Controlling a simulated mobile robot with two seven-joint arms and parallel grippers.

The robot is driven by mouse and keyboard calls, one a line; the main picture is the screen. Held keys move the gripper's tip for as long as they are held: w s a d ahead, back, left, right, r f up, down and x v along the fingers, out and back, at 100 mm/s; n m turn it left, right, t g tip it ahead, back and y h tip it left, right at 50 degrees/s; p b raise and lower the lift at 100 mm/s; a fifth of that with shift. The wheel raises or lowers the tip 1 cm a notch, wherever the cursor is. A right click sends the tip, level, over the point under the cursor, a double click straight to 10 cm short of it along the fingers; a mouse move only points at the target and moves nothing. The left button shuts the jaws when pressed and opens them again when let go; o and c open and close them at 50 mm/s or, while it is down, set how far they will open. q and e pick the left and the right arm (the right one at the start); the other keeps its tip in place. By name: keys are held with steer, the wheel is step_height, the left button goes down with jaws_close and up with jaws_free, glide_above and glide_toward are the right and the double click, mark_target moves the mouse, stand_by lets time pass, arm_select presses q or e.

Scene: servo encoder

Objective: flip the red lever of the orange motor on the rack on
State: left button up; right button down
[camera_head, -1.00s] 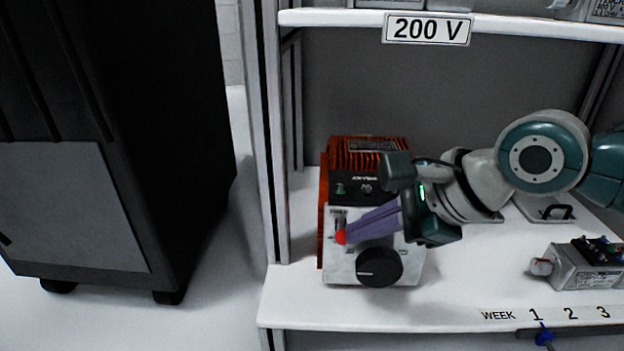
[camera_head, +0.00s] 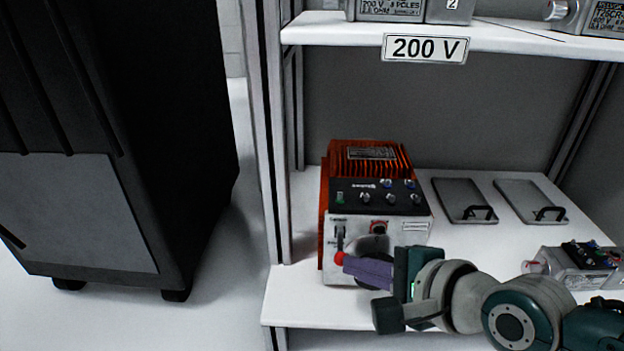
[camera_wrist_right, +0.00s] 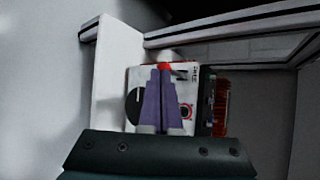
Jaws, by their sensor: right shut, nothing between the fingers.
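The orange motor (camera_head: 372,158) stands on the lower rack shelf, with a finned top, a black strip of knobs and a light front panel. Its red lever (camera_head: 339,258) is at the panel's left, its tip hanging below a slot. My right gripper (camera_head: 347,264) is shut and empty, its purple fingertips at the red tip; they seem to touch it. They cover part of the panel and most of its black dial. In the right wrist view, the red tip (camera_wrist_right: 164,66) shows just beyond the fingertips (camera_wrist_right: 163,71). My left gripper is not in view.
A rack post (camera_head: 270,130) stands left of the motor. Two grey plates with handles (camera_head: 465,200) lie to its right, and a small grey device (camera_head: 575,266) sits farther right. The upper shelf (camera_head: 330,30) carries a 200 V label. A dark cabinet (camera_head: 90,215) stands at the left.

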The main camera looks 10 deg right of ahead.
step_height(320, 180, down, 2)
steer(key=shift+f+b, duration=0.1)
steer(key=shift+b, duration=0.6)
steer(key=shift+r+p, duration=0.8)
steer(key=shift+p, duration=0.05)
